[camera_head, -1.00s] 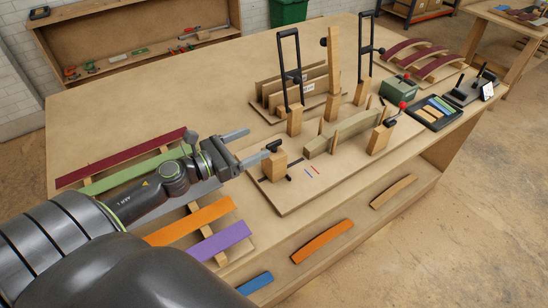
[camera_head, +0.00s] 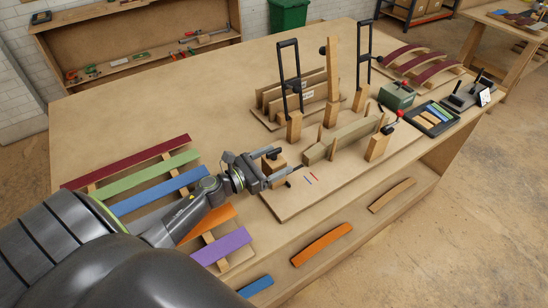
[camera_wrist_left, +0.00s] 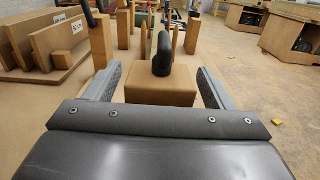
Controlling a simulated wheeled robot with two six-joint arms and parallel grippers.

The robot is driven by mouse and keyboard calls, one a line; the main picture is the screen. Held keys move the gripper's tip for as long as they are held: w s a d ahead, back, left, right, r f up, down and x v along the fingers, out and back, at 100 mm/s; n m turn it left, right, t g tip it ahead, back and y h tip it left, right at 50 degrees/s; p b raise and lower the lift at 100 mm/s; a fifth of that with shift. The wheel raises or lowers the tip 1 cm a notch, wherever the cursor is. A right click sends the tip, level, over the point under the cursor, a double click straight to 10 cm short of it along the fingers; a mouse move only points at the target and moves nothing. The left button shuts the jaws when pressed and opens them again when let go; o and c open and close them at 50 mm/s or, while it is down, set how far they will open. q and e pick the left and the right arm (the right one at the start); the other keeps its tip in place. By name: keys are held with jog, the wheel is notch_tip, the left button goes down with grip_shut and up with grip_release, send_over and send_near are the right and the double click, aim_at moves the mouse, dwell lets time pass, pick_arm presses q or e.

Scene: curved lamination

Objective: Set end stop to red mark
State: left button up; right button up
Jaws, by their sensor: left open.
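The end stop is a wooden block (camera_head: 276,164) with a black knob, near the left end of the jig board (camera_head: 284,212). In the left wrist view the block (camera_wrist_left: 160,90) sits between my two fingers, its black knob (camera_wrist_left: 162,56) standing up toward the far side. My left gripper (camera_head: 280,163) is open around the block, with a visible gap on each side in the wrist view. A short red mark (camera_head: 315,176) and a blue mark (camera_head: 308,180) lie on the board to the right of the block. My right gripper is not in view.
A pale laminated strip (camera_head: 345,140) stands between wooden posts and blocks on the board. Tall black-handled clamps (camera_head: 291,80) stand behind. Coloured strips (camera_head: 130,165) lie left of the board. A black tray (camera_head: 433,118) is at the right. The table's back left is clear.

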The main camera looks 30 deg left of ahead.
pick_arm(q)
jog(key=shift+w, duration=0.1)
jog(key=c, duration=1.4)
jog(key=x, duration=0.8)
jog(key=shift+w+d+b, duration=0.15)
jog(key=shift+w+b, duration=0.05)
jog(key=shift+b, duration=0.15)
jog(key=o, duration=1.4)
